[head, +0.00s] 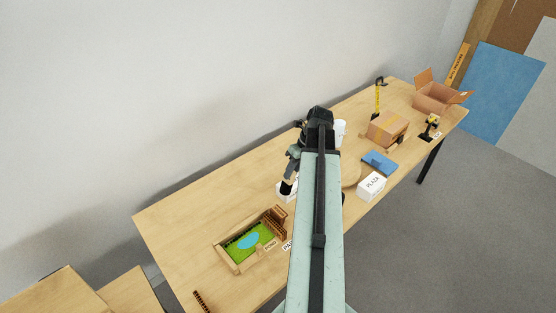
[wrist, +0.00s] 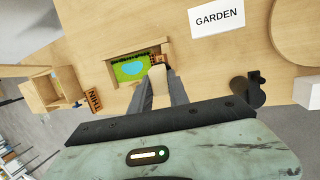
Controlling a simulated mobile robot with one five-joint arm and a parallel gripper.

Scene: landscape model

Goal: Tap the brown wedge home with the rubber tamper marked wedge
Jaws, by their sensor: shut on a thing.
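My gripper (wrist: 160,80) is shut on a pale tan piece (wrist: 160,92), seen between its fingers in the wrist view. No mark on the piece can be read. In the head view my gripper (head: 287,187) hangs over the table, behind my arm. The landscape model (head: 250,243) is a wooden tray with green ground and a blue pond, in front of and left of my gripper; it also shows in the wrist view (wrist: 118,57). Brown ribbed pieces (head: 277,222) stand at its right end. I cannot tell which piece is the wedge.
A GARDEN card (wrist: 216,18) and an orange block (wrist: 93,100) lettered THIN flank the tray in the wrist view. A black object (wrist: 247,92) stands at right. A PLAZA block (head: 371,187), blue slab (head: 379,162) and cardboard box (head: 387,130) lie right.

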